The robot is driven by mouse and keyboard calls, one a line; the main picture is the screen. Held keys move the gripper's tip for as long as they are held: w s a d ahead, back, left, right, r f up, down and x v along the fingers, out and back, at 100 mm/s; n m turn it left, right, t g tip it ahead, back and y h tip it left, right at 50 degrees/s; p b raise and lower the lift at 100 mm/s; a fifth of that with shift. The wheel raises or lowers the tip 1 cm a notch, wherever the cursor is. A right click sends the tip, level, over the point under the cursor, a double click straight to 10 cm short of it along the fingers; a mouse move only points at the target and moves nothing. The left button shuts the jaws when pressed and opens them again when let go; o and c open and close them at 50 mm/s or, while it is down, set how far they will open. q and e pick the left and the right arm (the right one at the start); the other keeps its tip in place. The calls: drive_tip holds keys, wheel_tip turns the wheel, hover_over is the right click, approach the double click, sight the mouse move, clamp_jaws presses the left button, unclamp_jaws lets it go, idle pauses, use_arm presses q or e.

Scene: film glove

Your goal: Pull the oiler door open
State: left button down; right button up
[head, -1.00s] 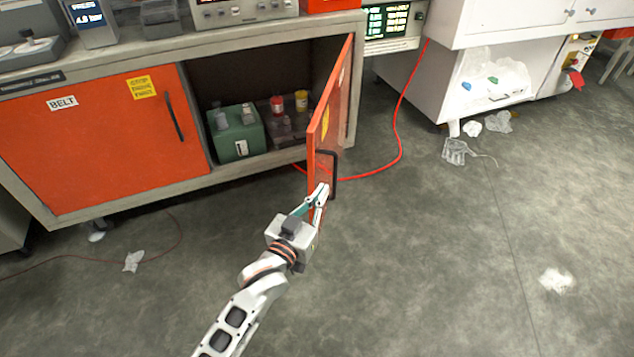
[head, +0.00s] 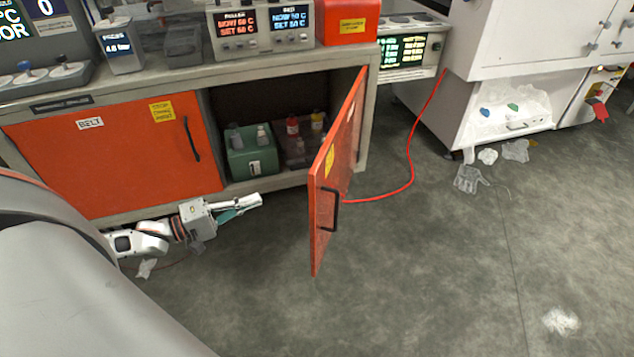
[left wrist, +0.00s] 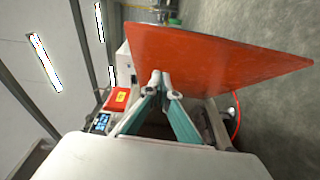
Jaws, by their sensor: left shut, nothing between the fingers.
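The orange oiler door (head: 333,165) stands swung out from the cabinet in the head view, with its black handle (head: 335,208) on the outer face near the free edge. A yellow label is on it. My left gripper (head: 260,201) is shut and empty, to the left of the door and apart from it, in front of the cabinet's lower edge. In the left wrist view the fingertips (left wrist: 161,78) show close together before the orange door (left wrist: 205,60). My right gripper is not in view.
Inside the open compartment are a green box (head: 251,152) and several bottles. The closed orange BELT door (head: 110,150) is to the left. A red hose (head: 411,160) runs on the floor at right. A clear glove (head: 470,179) lies there; the floor between is free.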

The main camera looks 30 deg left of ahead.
use_arm(q)
drive_tip(key=s+d+b+x, duration=0.1)
drive_tip(key=d+x, duration=0.1)
drive_tip(key=x, duration=1)
drive_tip(key=shift+d+r+n+b, duration=0.3)
drive_tip(key=shift+b, duration=0.05)
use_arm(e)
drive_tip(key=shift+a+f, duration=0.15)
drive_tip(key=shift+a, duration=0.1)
